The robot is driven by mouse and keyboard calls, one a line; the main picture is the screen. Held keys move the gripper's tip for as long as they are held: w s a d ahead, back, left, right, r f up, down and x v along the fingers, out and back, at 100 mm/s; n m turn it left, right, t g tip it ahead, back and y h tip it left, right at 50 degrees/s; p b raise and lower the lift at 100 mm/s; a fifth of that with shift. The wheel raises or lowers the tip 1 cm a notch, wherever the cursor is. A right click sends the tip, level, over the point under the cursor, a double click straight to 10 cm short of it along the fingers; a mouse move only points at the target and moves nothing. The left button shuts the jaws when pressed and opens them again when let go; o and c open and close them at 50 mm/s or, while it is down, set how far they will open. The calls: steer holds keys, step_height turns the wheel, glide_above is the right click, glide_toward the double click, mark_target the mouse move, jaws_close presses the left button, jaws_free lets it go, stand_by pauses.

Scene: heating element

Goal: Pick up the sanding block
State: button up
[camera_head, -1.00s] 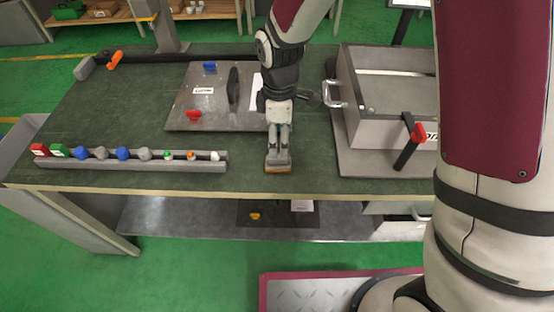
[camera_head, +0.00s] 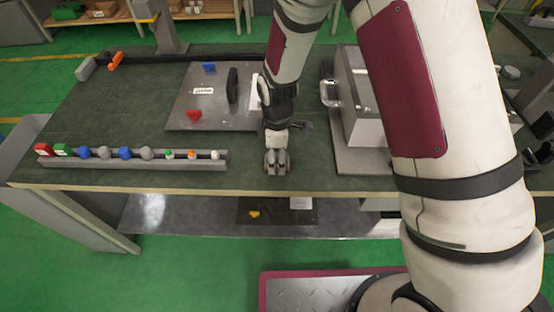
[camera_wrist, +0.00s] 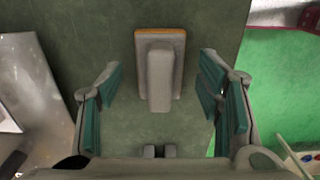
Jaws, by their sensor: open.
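The sanding block (camera_wrist: 175,36) lies on the dark green table top. In the wrist view it is a pale grey block with an orange-brown edge at the top and a raised grey grip along its middle. My gripper (camera_wrist: 161,95) is open, its two teal-padded fingers spread left and right of the block with clear gaps on both sides. The lower end of the raised grip reaches between the fingertips. In the head view my gripper (camera_head: 277,164) points down near the table's front edge and hides most or all of the block.
A grey rail (camera_head: 130,162) with several coloured knobs stands left of my gripper. A steel plate (camera_head: 215,118) with red and blue pieces lies behind. A metal box (camera_head: 363,130) with a handle stands at the right. The table's front edge (camera_head: 200,191) is close.

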mark_target(277, 153)
steer(key=c, duration=1.3)
steer(key=shift+r, duration=0.1)
steer(key=shift+r, duration=0.75)
step_height(277, 153, up, 2)
steer(key=shift+w+r+b, duration=0.1)
steer(key=shift+b, duration=0.35)
steer(key=s+d, duration=0.3)
steer(key=s, duration=0.4)
steer(key=s+d+r, duration=0.1)
steer(key=s+d, duration=0.2)
steer(key=s, duration=0.4)
steer(key=shift+s+d, duration=0.35)
steer(key=shift+s, duration=0.05)
steer(key=shift+r, duration=0.1)
